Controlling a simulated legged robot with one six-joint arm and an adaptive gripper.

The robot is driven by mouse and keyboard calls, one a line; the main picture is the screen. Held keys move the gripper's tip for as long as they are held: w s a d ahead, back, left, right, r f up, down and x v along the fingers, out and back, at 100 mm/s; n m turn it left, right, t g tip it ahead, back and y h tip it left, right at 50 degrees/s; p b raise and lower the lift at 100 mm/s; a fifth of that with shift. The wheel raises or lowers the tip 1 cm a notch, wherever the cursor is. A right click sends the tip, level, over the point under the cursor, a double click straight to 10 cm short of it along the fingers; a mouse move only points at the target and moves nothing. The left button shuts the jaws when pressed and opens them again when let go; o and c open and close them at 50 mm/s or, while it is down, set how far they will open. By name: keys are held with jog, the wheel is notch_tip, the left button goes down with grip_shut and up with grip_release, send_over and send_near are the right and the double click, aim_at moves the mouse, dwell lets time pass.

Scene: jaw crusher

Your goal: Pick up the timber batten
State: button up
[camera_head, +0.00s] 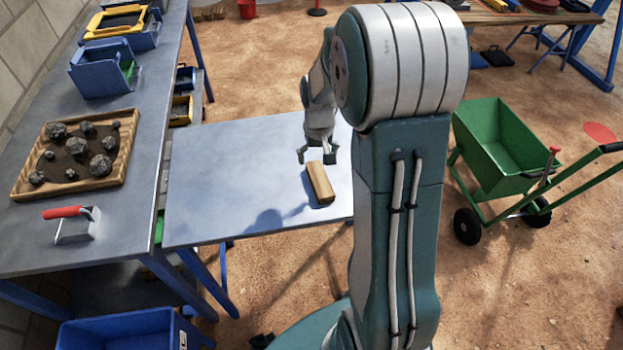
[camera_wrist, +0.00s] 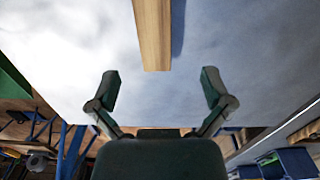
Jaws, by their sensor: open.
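The timber batten (camera_head: 320,182) is a short, light-brown wooden block lying flat on the grey metal table (camera_head: 225,180), near its right side. In the wrist view the batten (camera_wrist: 153,35) enters from the top edge, and its near end lies beyond and between my fingertips. My gripper (camera_head: 317,156) is open and empty, close to the batten's far end in the head view. In the wrist view my gripper (camera_wrist: 161,88) has its two fingers spread wider than the batten, with no contact visible. My arm hides part of the table's right edge.
A workbench (camera_head: 120,220) at left holds a wooden tray (camera_head: 128,165) of rocks, a red-handled tool (camera_head: 75,225) and blue bins (camera_head: 103,70). A green cart (camera_head: 505,145) stands on the ground at right. A blue crate (camera_head: 130,330) is at lower left. The table left of the batten is clear.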

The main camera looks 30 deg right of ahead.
aim_at(319, 178)
jog(key=f, duration=0.1)
jog(key=d+f, duration=0.1)
jog(key=f, duration=0.1)
jog(key=shift+f, duration=0.1)
jog(key=shift+a+f, duration=0.2)
jog(key=shift+f, duration=0.45)
jog(key=f, duration=0.4)
jog(key=shift+a+f, duration=0.2)
jog(key=shift+d+f, duration=0.2)
jog(key=shift+f, duration=0.05)
jog(key=shift+d, duration=0.3)
jog(key=shift+a, duration=0.1)
jog(key=c, duration=0.8)
jog(key=shift+a, duration=0.15)
jog(key=c, duration=0.4)
jog(key=shift+a, duration=0.1)
